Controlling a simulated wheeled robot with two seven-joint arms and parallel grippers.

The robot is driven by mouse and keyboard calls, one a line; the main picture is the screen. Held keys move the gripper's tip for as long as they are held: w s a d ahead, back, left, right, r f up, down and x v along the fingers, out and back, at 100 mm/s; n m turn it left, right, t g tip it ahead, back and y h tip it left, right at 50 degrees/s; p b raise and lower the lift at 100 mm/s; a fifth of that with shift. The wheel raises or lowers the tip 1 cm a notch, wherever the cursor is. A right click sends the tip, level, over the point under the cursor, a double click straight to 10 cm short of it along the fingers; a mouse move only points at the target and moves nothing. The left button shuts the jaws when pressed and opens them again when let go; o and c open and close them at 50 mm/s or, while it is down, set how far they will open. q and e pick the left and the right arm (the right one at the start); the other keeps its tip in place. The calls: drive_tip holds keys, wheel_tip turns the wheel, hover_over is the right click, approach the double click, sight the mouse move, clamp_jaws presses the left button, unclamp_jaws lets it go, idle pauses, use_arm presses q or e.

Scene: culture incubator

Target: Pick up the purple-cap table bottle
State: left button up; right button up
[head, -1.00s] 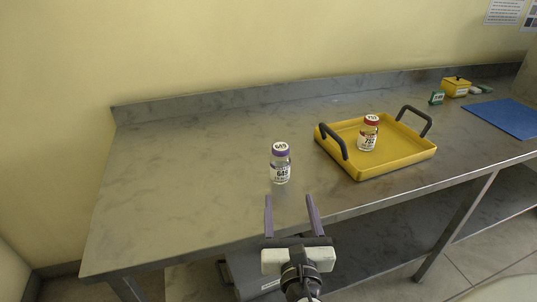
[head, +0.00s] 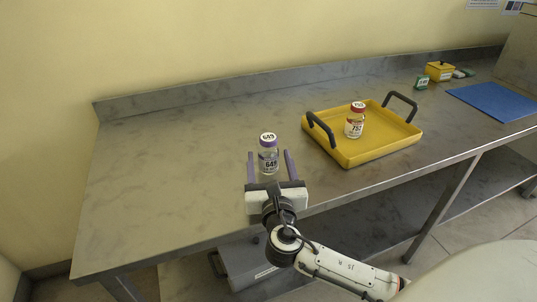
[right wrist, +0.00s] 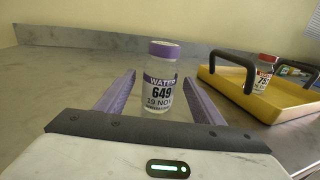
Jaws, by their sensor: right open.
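The purple-cap bottle (head: 268,156) stands upright on the metal table, clear with a white and purple label. In the right wrist view the bottle (right wrist: 161,82) reads "WATER 649" and stands between and slightly beyond the fingers. My right gripper (head: 270,153) is open, its two purple fingers on either side of the bottle, with a gap showing at each side. In the right wrist view the gripper (right wrist: 158,80) also shows open and empty. My left gripper is not in view.
A yellow tray (head: 375,152) with dark handles stands to the right and holds a red-cap bottle (head: 355,122). The table's left side (head: 160,170) is clear.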

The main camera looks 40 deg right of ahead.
drive_tip(key=c, duration=1.2)
